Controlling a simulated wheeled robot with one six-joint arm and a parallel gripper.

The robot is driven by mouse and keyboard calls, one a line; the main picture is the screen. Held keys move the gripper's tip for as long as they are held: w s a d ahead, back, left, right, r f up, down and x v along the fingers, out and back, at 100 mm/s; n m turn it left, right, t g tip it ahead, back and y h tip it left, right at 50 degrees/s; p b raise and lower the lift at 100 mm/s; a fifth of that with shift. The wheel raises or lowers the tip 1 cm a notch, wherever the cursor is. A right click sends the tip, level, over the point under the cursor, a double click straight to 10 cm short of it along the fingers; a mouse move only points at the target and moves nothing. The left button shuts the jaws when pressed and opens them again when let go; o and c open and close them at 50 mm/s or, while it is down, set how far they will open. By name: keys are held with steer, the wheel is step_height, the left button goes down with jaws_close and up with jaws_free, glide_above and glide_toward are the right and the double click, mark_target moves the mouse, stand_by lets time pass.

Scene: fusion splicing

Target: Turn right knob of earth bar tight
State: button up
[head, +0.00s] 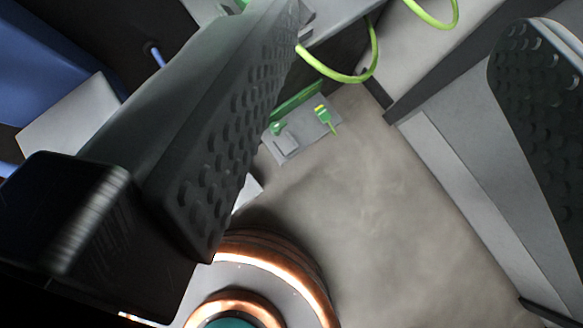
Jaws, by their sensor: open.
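My gripper (400,65) is open, with nothing between its two dark, studded fingers. The left finger (225,125) fills the upper left and hides much of what is behind it. The right finger (540,100) is cut off by the right edge. A small green bar (298,101) shows between the fingers, close beside the left one, by a grey plate (288,146) with small green parts. I cannot tell whether this is the earth bar. No right knob can be made out for certain.
Copper-coloured rings (285,265) with a teal centre (230,323) lie at the bottom. A yellow-green cable (352,77) loops at the top, and another (432,20) is right of it. Grey rails (455,180) run down the right. The beige floor (370,220) between is clear.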

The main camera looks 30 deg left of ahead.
steer(key=shift+s+r+m+t, duration=0.4)
steer(key=shift+s+r+t, duration=0.15)
steer(key=shift+s, duration=0.35)
steer(key=shift+h, duration=0.3)
steer(key=w+d+f+n+g+y, duration=0.25)
steer(key=w+f+n+y, duration=0.2)
steer(key=w, duration=0.45)
steer(key=w+d+f+n+g+y, duration=0.25)
steer(key=w+n+y, duration=0.2)
steer(key=w, duration=0.45)
steer(key=shift+m+y, duration=0.3)
steer(key=x, duration=1.7)
steer(key=shift+s+a+f, duration=0.15)
steer(key=shift+s+a, duration=0.05)
steer(key=shift+a, duration=0.15)
